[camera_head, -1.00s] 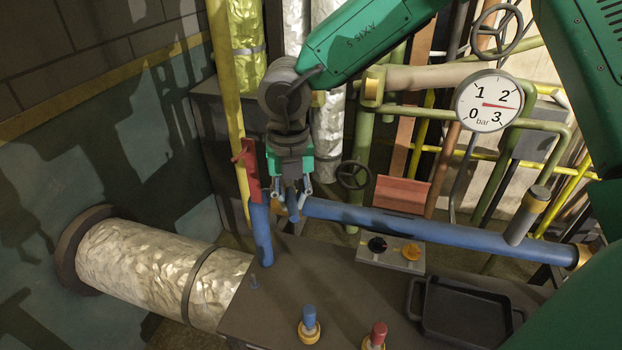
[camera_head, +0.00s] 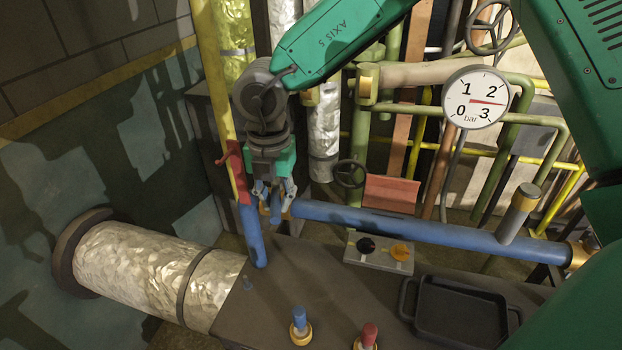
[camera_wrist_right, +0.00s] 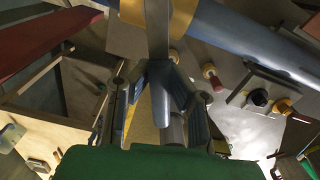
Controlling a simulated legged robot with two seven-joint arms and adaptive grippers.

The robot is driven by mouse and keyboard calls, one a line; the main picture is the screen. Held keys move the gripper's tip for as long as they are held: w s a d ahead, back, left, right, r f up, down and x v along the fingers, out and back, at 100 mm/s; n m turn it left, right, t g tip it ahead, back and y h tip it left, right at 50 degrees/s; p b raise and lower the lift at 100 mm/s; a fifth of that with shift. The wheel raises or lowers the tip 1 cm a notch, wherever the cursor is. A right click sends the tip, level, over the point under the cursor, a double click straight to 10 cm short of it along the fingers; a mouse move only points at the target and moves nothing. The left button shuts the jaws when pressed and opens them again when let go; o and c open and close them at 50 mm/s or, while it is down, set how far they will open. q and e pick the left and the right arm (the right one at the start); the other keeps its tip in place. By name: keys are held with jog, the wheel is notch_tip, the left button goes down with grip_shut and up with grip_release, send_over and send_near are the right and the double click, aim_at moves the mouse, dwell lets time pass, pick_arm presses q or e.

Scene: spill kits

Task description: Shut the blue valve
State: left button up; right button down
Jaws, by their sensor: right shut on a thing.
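A blue pipe (camera_head: 400,222) runs across the middle of the head view, and a blue pipe piece (camera_head: 252,236) stands left of my right gripper. My right gripper (camera_head: 275,200) is at the left end of the long pipe, pointing down. Its fingers are shut on a blue valve handle (camera_head: 276,210), whose tip shows below them. In the wrist view the handle (camera_wrist_right: 160,92) lies between my right fingers (camera_wrist_right: 161,100), running up to a brass-coloured fitting (camera_wrist_right: 183,14) beside the blue pipe (camera_wrist_right: 235,40). The handle's exact angle to the pipe is hard to tell. My left gripper is not in view.
A red lever (camera_head: 236,168) on the yellow pipe is close left of the gripper. A pressure gauge (camera_head: 476,97) reads about 2.5 bar. A control box (camera_head: 380,255), blue-topped knob (camera_head: 299,322), red-topped knob (camera_head: 367,335) and black tray (camera_head: 462,308) are nearby.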

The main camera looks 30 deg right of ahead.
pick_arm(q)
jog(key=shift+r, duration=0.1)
pick_arm(e)
jog(key=shift+w+a+r, duration=0.15)
jog(key=shift+w+r, duration=0.05)
jog(key=shift+r, duration=0.15)
